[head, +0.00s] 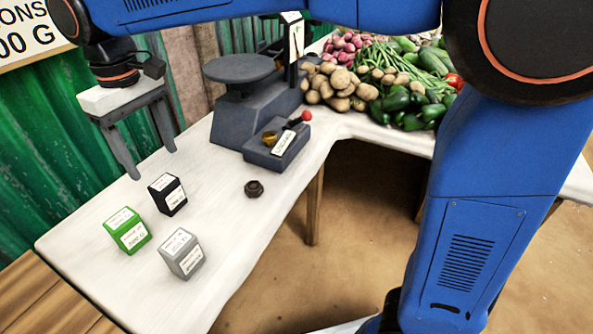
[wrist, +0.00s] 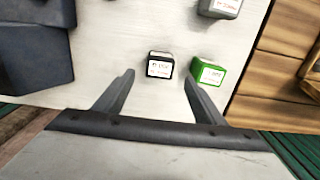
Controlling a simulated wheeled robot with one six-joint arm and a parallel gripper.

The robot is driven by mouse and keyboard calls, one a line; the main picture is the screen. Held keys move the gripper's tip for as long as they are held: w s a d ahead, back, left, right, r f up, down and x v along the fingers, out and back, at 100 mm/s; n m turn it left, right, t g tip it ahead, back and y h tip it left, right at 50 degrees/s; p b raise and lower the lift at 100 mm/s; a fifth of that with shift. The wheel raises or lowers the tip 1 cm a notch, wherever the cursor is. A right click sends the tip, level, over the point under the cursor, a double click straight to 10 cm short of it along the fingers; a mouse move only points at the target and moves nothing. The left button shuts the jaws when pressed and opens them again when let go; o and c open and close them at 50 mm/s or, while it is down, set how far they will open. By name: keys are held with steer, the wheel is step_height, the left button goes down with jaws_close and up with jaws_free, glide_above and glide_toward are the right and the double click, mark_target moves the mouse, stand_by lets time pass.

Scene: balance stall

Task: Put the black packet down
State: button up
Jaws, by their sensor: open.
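The black packet (head: 167,194) stands on the white table, with a white label on its top and front. In the wrist view the black packet (wrist: 160,65) lies ahead of and between the two fingertips, not gripped. My gripper (head: 154,165) is open and empty, raised above the table behind the black packet. In the wrist view my gripper (wrist: 158,78) has its fingers spread wide. A green packet (head: 127,230) stands to the left and nearer, close to the right fingertip in the wrist view (wrist: 208,73). A grey packet (head: 181,254) stands nearest the front.
The white table (head: 100,285) is bare around the packets. A dark weighing scale (head: 245,95) stands behind on the right, with a small dark weight (head: 254,189) in front. Vegetables (head: 390,80) are heaped farther back. A green corrugated wall (head: 45,140) runs along the left.

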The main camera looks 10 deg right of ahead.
steer(key=d+f+m+t+y, duration=0.15)
steer(key=d+m, duration=0.35)
steer(key=d, duration=2.3)
steer(key=s+d+f+m+t, duration=0.1)
steer(key=s+d+f+m, duration=0.1)
steer(key=s+d+f, duration=0.3)
steer(key=s+d+f+m+t+h, duration=0.1)
steer(key=s+d+f, duration=0.4)
steer(key=d, duration=0.7)
steer(key=s+m+t, duration=0.1)
steer(key=s+m, duration=0.1)
steer(key=shift+s+f, duration=0.2)
steer(key=shift+s, duration=0.2)
steer(key=shift+h, duration=0.25)
